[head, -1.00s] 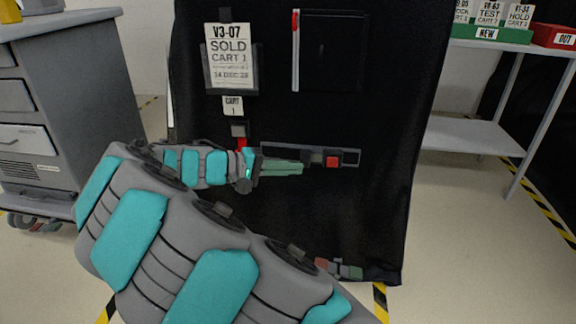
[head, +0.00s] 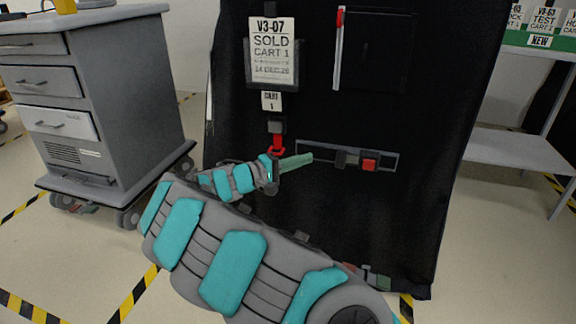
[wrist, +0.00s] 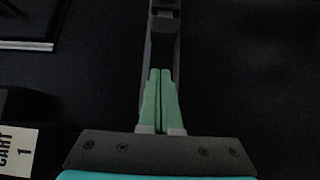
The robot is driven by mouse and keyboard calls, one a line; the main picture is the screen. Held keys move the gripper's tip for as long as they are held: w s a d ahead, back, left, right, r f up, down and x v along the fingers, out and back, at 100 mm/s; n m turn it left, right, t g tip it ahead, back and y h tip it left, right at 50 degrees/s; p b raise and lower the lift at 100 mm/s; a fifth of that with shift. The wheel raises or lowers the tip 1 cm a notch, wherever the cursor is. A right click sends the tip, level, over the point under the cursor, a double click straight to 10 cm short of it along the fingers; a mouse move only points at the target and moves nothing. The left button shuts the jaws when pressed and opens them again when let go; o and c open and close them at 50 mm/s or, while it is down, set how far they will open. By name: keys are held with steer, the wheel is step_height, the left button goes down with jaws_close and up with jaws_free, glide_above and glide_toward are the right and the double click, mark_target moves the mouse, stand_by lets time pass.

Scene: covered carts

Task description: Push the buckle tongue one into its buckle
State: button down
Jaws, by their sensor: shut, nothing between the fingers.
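The buckle with a red button (head: 369,164) sits at the right of a grey horizontal rail on the black cart cover. Just left of it on the rail is a dark grey block (head: 341,158), which looks like buckle tongue one. I cannot tell whether it is seated in the buckle. My gripper (head: 312,157) is shut and empty, its green fingers pointing right along the rail, short of the block.
A red strap piece (head: 277,146) hangs above my gripper, below the CART 1 tag (head: 272,101). A sign pouch (head: 272,50) and a red-tipped stick (head: 338,48) are higher up. A grey drawer cabinet (head: 90,95) stands left; a shelf table (head: 520,150) stands right.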

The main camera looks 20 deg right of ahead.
mark_target(341, 159)
steer(key=d, duration=0.2)
steer(key=s+d, duration=0.1)
steer(key=d, duration=0.1)
steer(key=shift+s+d, duration=0.15)
steer(key=shift+d, duration=0.05)
steer(key=shift+s+d, duration=0.3)
steer(key=shift+d, duration=0.15)
